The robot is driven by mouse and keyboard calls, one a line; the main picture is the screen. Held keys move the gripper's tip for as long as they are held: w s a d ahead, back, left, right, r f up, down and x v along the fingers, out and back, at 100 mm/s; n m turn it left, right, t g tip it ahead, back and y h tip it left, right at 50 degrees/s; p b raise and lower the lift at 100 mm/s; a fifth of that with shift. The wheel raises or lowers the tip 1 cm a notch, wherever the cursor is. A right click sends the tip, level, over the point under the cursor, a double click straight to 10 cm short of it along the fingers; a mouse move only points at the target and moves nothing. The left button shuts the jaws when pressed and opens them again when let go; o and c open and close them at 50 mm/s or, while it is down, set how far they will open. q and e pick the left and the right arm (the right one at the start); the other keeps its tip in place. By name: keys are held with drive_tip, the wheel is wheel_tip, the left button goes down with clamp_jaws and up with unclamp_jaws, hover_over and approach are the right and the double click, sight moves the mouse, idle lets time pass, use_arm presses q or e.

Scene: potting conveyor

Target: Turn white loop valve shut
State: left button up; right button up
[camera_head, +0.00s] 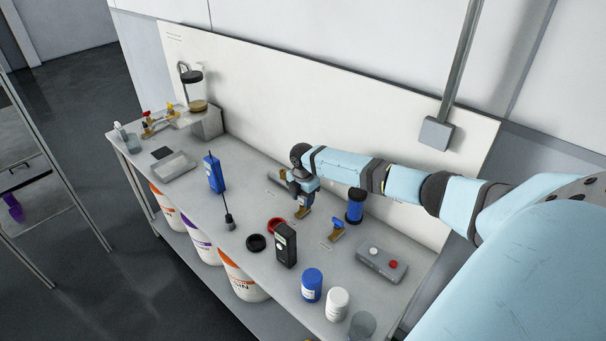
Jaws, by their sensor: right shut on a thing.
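My right gripper (300,200) reaches in from the right over the bench, pointing down. It is shut on the top of a small valve with a brass body (303,212), which shows just below the fingers. The valve's handle is hidden by the gripper, so I cannot see its white loop or how far it is turned. My left gripper is not in view.
A blue-handled brass valve (338,231) and a blue cylinder (355,207) stand right of the gripper. A black meter (286,245), red ring (275,225) and grey button box (381,264) are nearby. The bench's (195,244) left-middle surface has free room.

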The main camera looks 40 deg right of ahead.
sight(302, 198)
drive_tip(key=o, duration=0.9)
drive_tip(key=shift+a, duration=0.1)
drive_tip(key=shift+r, duration=0.15)
wheel_tip(302, 198, up, 14)
drive_tip(key=shift+f+b, duration=0.2)
drive_tip(key=shift+b, duration=0.15)
